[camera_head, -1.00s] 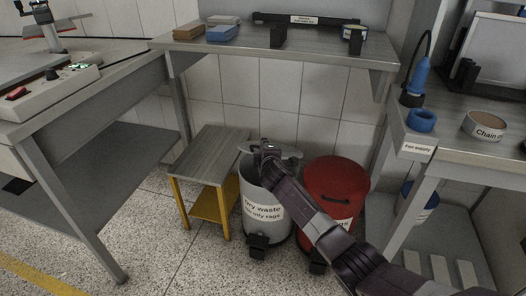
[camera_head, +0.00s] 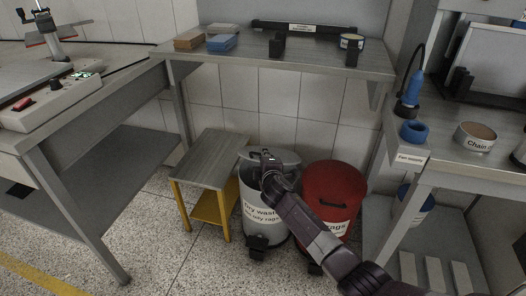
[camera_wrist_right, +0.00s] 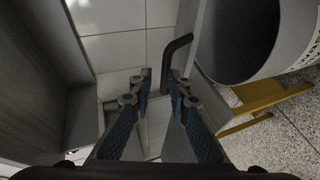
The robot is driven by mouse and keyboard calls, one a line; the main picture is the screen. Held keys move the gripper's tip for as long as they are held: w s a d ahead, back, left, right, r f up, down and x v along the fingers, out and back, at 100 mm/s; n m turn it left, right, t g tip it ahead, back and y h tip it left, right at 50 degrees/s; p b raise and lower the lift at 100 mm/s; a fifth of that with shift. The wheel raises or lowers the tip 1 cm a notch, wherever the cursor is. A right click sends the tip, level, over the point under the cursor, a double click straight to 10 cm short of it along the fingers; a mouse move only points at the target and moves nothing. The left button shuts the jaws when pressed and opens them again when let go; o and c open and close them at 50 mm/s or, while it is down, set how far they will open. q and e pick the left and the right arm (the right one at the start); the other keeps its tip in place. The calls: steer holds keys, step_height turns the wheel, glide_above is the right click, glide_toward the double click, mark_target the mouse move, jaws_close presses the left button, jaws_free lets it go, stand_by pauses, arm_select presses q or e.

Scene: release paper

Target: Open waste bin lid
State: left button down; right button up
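The grey waste bin (camera_head: 262,225), labelled "Dry waste no oily rags", stands on the floor under the bench. Its grey lid (camera_head: 287,157) is tilted up at the back of the bin. In the wrist view the bin's round opening (camera_wrist_right: 240,45) shows, with the lid (camera_wrist_right: 191,35) nearly edge-on beside it. A black bent handle (camera_wrist_right: 178,46) is on the lid. My right gripper (camera_head: 266,158) is at the lid, partly hiding it. In the wrist view its fingers (camera_wrist_right: 158,82) are apart, with the handle's lower end close to the right fingertip. My left gripper is out of view.
A red bin (camera_head: 334,190) stands just right of the grey bin, beside my right arm. A yellow-legged stool (camera_head: 210,160) stands close on the left. The bench shelf (camera_head: 290,62) is above, and the tiled wall is behind. Open floor lies in front.

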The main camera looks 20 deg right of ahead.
steer(key=p+v, duration=0.3)
steer(key=v, duration=0.2)
steer(key=shift+p, duration=0.35)
stand_by(0.4)
